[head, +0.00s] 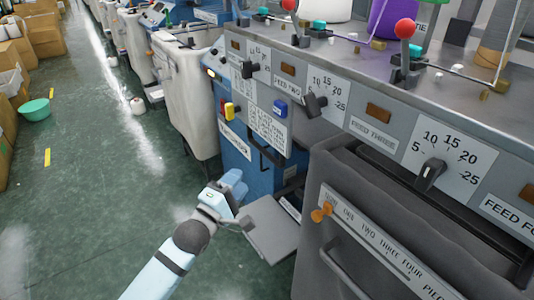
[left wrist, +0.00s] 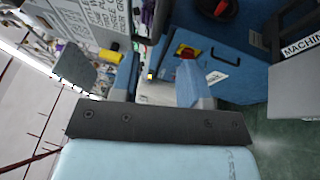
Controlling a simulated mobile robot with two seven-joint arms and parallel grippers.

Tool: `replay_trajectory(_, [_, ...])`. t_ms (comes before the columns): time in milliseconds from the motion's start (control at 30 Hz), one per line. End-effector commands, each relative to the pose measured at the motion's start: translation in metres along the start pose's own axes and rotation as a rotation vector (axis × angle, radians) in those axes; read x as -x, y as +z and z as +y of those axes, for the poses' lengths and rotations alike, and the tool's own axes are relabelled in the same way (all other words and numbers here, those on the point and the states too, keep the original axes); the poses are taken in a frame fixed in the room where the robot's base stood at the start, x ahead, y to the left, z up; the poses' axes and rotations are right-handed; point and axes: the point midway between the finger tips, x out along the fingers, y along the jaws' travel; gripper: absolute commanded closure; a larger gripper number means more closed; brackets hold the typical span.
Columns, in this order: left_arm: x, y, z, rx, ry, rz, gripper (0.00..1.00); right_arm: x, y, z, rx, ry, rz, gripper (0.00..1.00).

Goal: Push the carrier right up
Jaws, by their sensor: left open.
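I cannot tell for certain which part is the carrier. An orange knob (head: 321,212) sits at the left end of a pale strip (head: 375,245) with number words, on the grey front of the near machine. My left gripper (head: 236,186) is left of it, apart from it, in front of the machine's blue lower panel. Its blue fingers are spread with a gap between them (left wrist: 158,78) in the left wrist view, and I see nothing held. My right gripper is not in view.
A grey plate (head: 272,230) juts out just right of my left gripper. Dials (head: 430,175), a yellow-and-red part (head: 229,110) and a blue button (head: 280,108) are on the machine front. A green bowl (head: 35,109) is on the floor. The aisle at left is mostly clear.

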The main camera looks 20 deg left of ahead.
Motion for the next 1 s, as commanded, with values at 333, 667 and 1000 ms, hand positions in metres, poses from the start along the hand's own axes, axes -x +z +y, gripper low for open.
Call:
replay_trajectory(333, [-0.073, 0.000, 0.000, -0.003, 0.003, 0.000, 0.59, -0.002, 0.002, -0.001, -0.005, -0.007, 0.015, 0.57])
replay_trajectory(667, [-0.116, 0.000, 0.000, -0.002, 0.000, 0.000, 0.59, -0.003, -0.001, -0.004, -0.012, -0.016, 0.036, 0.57])
replay_trajectory(1000, [-0.120, 0.000, 0.000, -0.002, -0.001, 0.000, 0.59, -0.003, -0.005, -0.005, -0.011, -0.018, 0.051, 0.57])
